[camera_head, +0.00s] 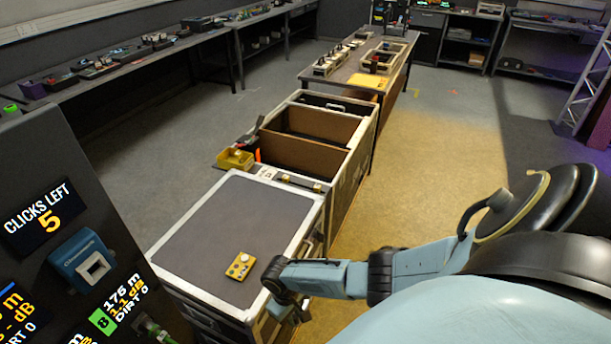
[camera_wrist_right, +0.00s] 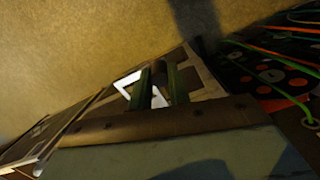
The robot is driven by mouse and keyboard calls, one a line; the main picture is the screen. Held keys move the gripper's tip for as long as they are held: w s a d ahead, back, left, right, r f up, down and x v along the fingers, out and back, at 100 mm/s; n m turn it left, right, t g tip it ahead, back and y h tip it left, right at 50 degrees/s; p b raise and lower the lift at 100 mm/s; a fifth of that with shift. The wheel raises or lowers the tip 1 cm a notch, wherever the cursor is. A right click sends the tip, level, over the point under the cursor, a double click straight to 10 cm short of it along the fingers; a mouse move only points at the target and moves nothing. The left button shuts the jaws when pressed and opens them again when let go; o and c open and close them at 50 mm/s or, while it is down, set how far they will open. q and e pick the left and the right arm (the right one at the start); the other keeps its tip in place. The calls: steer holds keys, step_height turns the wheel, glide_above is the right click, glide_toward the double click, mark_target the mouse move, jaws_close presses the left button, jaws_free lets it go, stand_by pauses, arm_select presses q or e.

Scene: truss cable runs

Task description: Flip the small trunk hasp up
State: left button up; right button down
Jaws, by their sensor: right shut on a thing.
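The small trunk (camera_head: 225,228) has a grey top and pale metal edges and stands at lower centre in the head view. My right gripper (camera_head: 287,312) is at its right side near the front corner, below the top edge. In the wrist view the two dark green fingers (camera_wrist_right: 162,88) are close together. A white metal piece, which looks like the hasp (camera_wrist_right: 157,98), shows between them and to their left, against the trunk side. The gripper is shut on it. In the head view my own wrist hides the hasp. My left gripper is not in view.
A yellow box with buttons (camera_head: 240,265) lies on the trunk top. A panel with displays (camera_head: 60,235) stands at left. An open case (camera_head: 318,150) stands behind the trunk. Cables and a dark board (camera_wrist_right: 270,75) show at right in the wrist view. The floor right of the trunk is clear.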

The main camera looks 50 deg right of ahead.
steer(key=shift+w+a+r, duration=0.15)
steer(key=shift+w+r, duration=0.2)
steer(key=shift+w, duration=0.1)
steer(key=shift+w+r, duration=0.1)
steer(key=shift+w, duration=0.05)
steer(key=c, duration=1.3)
jaws_free()
steer(key=shift+s, duration=0.2)
steer(key=r+p, duration=0.1)
steer(key=r, duration=0.3)
steer(key=w+r+p, duration=0.1)
steer(key=r, duration=0.3)
steer(key=r+p, duration=0.1)
steer(key=r, duration=0.4)
steer(key=shift+w+a, duration=0.3)
steer(key=shift+w, duration=0.1)
